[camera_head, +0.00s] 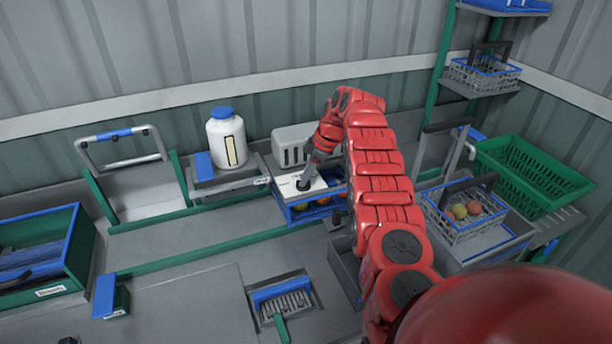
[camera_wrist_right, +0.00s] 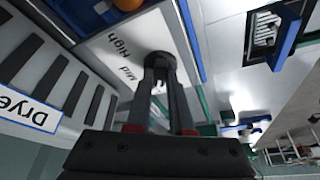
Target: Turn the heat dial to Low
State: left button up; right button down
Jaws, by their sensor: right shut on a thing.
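The heat dial (camera_wrist_right: 159,60) is a dark round knob on a white panel (camera_wrist_right: 97,57) printed with "High" and "Mid". Low is not visible on it. My right gripper (camera_wrist_right: 160,72) comes down onto the dial, its two dark fingers shut on it. In the head view the right gripper (camera_head: 307,178) reaches the white panel (camera_head: 288,187) at the back of the bench, and its fingers largely cover the dial. Where the dial points is too hidden to tell. My left gripper is not in view.
A grey slotted box (camera_head: 291,144), labelled "Drye..." in the wrist view (camera_wrist_right: 28,110), stands behind the panel. A blue-edged tray (camera_head: 305,212) with fruit is below it. A white jar (camera_head: 227,140) stands left. A wire basket (camera_head: 463,218) and green crate (camera_head: 535,176) are right.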

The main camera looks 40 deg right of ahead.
dwell(0.5)
jog(key=c, duration=0.8)
grip_release()
jog(key=shift+d+r, duration=0.1)
jog(key=shift+s+r, duration=0.1)
jog(key=shift+r, duration=0.15)
jog(key=v, duration=0.2)
jog(key=shift+d+r, duration=0.2)
jog(key=shift+r, duration=0.1)
jog(key=p+v, duration=0.8)
jog(key=v, duration=0.6)
jog(key=shift+s, duration=0.15)
